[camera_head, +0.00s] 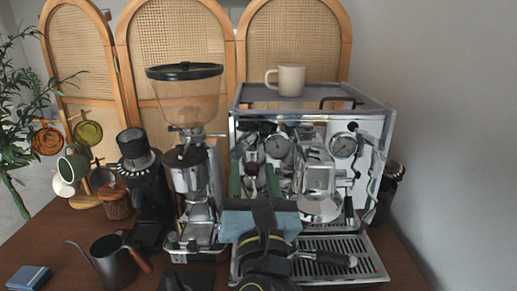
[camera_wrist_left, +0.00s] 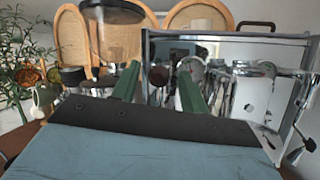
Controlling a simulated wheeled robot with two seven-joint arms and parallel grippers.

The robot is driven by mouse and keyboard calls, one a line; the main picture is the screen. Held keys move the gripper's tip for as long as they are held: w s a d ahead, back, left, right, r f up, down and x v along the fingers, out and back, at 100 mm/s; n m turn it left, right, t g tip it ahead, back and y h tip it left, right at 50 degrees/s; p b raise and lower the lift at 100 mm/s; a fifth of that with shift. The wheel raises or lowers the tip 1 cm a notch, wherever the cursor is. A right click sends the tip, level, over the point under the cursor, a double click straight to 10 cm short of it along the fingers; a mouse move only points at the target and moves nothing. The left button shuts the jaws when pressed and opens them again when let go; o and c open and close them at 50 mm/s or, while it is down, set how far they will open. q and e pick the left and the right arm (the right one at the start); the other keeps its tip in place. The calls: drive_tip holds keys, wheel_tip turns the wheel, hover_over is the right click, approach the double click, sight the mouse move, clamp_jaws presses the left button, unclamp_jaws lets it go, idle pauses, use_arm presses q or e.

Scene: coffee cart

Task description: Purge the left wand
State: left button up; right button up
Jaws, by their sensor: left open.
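The chrome espresso machine (camera_head: 375,150) stands on the right side of the brown table, and it fills the right of the left wrist view (camera_wrist_left: 300,60). My left gripper (camera_head: 254,176) is in front of the machine's left part, its two green fingers pointing at it. The fingers are apart, and the wrist view shows the open gap between them (camera_wrist_left: 157,82). A small dark-tipped part shows between the fingers in the head view; I cannot tell whether it is touched. The left wand cannot be made out clearly among the chrome parts and behind my gripper. My right gripper is not in view.
A grinder (camera_head: 185,170) with a clear hopper stands close left of the machine. A white mug (camera_head: 291,80) sits on top of the machine. A steel pitcher (camera_head: 319,180) is at its front. A dark kettle (camera_head: 112,262) and a blue box (camera_head: 28,278) are at front left.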

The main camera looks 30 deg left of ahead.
use_arm(q)
drive_tip(key=shift+x, duration=0.9)
drive_tip(key=shift+w+a, duration=0.1)
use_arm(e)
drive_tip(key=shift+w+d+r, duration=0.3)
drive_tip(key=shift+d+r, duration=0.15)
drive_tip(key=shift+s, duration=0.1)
